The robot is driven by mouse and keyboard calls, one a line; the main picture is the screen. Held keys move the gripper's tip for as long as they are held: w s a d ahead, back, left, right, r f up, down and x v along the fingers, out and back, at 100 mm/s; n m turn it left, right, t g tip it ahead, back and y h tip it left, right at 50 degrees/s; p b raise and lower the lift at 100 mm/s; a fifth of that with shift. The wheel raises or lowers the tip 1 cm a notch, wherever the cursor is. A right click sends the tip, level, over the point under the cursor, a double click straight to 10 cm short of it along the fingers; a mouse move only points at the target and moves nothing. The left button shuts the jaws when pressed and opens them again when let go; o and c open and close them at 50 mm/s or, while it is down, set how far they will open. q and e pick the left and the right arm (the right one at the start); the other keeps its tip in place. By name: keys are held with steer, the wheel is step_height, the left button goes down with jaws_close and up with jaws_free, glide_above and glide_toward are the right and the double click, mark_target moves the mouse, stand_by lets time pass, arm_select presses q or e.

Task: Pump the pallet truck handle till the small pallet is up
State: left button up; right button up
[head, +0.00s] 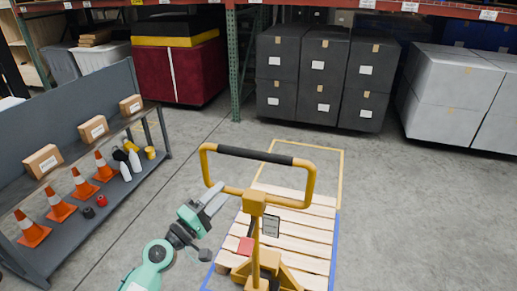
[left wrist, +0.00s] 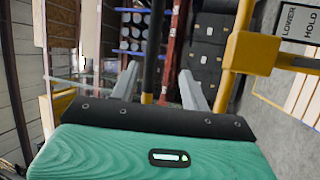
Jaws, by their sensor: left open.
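The yellow pallet truck handle (head: 310,183) is an upright loop with a black grip bar (head: 255,156) on top, on a yellow post. The small wooden pallet (head: 305,232) lies low behind the post; its exact height is hard to tell. My left gripper (head: 217,194) is open and empty near the loop's lower left corner, below the grip bar. In the left wrist view its fingers (left wrist: 160,82) are spread, with the black bar (left wrist: 154,45) lined up between them; I cannot tell how far beyond them it is. My right gripper is not in view.
A grey shelf bench (head: 95,211) with orange cones, boxes and bottles stands at the left. Dark totes (head: 293,52), a red tote (head: 182,72) and grey totes (head: 450,98) stand at the back. The floor right of the pallet is clear.

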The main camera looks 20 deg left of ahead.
mark_target(254, 155)
arm_select(q)
steer(key=p+x, duration=0.2)
steer(key=x, duration=0.2)
steer(key=r+p+x, duration=0.1)
steer(key=p+x, duration=0.1)
steer(key=x, duration=0.3)
steer(key=r+p+x, duration=0.1)
steer(key=p+x, duration=0.1)
steer(key=x, duration=0.3)
steer(key=shift+s+d, duration=0.1)
steer(key=shift+s, duration=0.3)
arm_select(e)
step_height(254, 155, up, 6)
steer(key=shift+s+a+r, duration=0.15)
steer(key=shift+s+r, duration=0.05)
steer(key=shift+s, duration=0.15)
arm_select(q)
steer(key=shift+c, duration=0.3)
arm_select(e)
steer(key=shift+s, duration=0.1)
